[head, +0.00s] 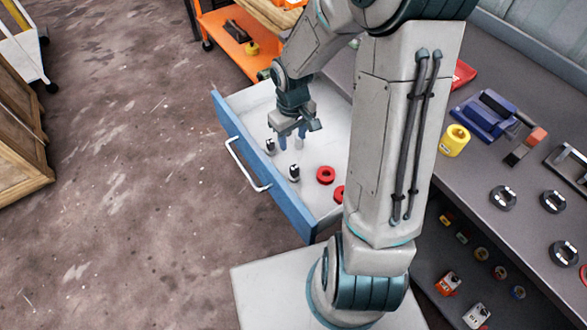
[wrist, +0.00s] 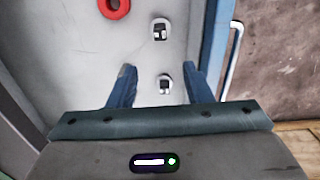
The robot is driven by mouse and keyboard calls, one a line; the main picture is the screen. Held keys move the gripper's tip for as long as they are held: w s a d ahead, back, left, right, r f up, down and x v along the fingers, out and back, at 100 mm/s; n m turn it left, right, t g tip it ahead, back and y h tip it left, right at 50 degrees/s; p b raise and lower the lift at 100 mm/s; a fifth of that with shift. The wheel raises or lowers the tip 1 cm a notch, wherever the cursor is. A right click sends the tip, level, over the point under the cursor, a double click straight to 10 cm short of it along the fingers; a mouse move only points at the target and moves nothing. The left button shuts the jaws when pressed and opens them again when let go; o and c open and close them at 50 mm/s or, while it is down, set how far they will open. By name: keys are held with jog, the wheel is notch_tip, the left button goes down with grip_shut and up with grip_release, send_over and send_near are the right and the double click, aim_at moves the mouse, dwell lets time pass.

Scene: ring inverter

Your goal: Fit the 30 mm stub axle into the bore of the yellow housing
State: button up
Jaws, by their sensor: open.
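One axle (head: 269,146) is at the far left; the other axle (head: 294,173) is closer to the red rings. I cannot read which is 30 mm. In the wrist view one axle (wrist: 165,83) appears between my fingertips and the other (wrist: 160,30) beyond them. My gripper (head: 292,137) points down over the drawer, open and empty; it also shows in the wrist view (wrist: 160,75). The yellow housing (head: 454,141) stands on the grey bench, its dark bore facing up.
Red rings (head: 325,174) lie in the drawer, one partly hidden by my arm. The blue drawer front (head: 262,165) has a white handle. A blue vise-like fixture (head: 484,117) and several dark rings (head: 503,198) are on the bench (head: 460,195). An orange cart (head: 225,40) stands behind.

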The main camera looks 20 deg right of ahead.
jog(key=b, duration=0.1)
send_near(294, 167)
jog(key=f, duration=0.5)
jog(key=shift+w+a+f, duration=0.1)
jog(key=shift+w+a, duration=0.05)
jog(key=shift+w, duration=0.15)
jog(key=shift+s+d+f+b, duration=0.1)
jog(key=shift+s+f+b, duration=0.1)
jog(key=shift+f, duration=1.15)
jog(key=shift+s+d+f+b, duration=0.1)
jog(key=shift+s+f, duration=0.1)
jog(key=shift+f, duration=1.1)
grip_shut()
